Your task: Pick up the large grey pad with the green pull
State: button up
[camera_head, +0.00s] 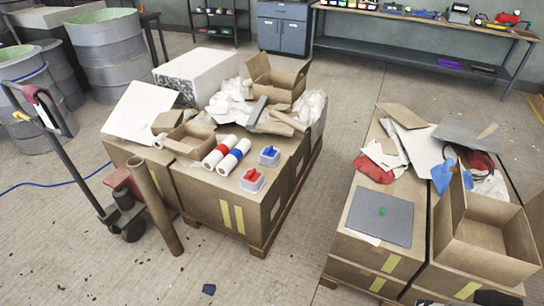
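The large grey pad (362,222) lies flat on top of the cardboard-covered stack (340,248) at the right. A small green pull (381,211) stands up near the middle of the pad. A pale sheet sticks out from under the pad's front left edge. Nothing lies on the pad apart from the pull. My gripper cannot be made out in this view. A dark shape is cut off at the bottom right edge, and I cannot tell what it is.
An open cardboard box (478,236) stands right of the pad. A red cloth (374,169) and scrap sheets lie behind it. A second loaded stack (222,190) stands left, with a pallet jack (127,215) beside it. Floor between the stacks is mostly clear.

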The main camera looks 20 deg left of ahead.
aim_at(386, 218)
jog(key=i+j+z, duration=0.75)
jog(key=i+j, duration=0.15)
jog(key=i+j+z, duration=0.4)
jog(key=j, duration=0.3)
jog(key=i+l, duration=0.05)
